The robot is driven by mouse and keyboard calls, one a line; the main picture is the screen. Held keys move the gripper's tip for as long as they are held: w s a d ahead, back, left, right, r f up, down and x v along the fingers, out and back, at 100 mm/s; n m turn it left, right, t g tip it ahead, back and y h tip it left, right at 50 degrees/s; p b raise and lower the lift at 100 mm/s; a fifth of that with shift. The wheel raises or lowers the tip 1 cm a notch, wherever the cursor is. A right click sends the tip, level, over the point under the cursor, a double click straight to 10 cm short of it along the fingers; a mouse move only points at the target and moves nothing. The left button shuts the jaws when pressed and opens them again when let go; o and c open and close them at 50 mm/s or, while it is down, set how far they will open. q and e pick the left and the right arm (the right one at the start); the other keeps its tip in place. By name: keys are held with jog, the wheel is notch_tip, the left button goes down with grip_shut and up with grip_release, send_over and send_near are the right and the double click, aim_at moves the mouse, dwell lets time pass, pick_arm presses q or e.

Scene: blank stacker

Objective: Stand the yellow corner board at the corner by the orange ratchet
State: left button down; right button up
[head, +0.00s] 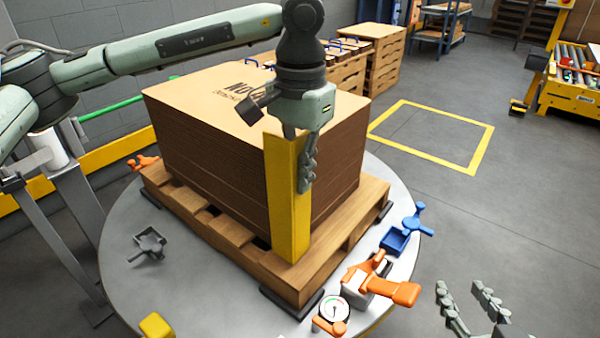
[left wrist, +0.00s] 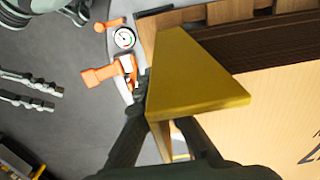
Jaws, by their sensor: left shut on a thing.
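The yellow corner board (head: 288,205) is upright at the near corner of the cardboard stack (head: 215,160), on the side of the orange ratchet (head: 385,285). Its lower end is at the pallet's (head: 340,235) near corner; I cannot tell whether it touches the pallet or the stack. My left gripper (head: 306,168) is shut on the board's upper part. The left wrist view looks down on the board's top end (left wrist: 190,85), with the fingers below it and the orange ratchet (left wrist: 100,75) beyond. My right gripper (head: 466,300) is open and empty at the lower right.
The round grey turntable (head: 205,290) carries the pallet, a blue ratchet (head: 400,238), a dark grey ratchet (head: 148,245), another orange one (head: 143,162) and a dial gauge (head: 334,308). A yellow floor square (head: 430,155) is empty. A yellow-fronted bench (head: 570,100) stands back right.

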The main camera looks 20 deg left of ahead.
pick_arm(q)
jog(key=shift+a+f+b, duration=0.2)
jog(key=shift+f+b, duration=0.15)
jog(key=shift+f, duration=0.05)
dwell(0.4)
jog(key=c, duration=1.6)
grip_release()
jog(key=shift+c, duration=0.2)
jog(key=shift+w+r, duration=0.1)
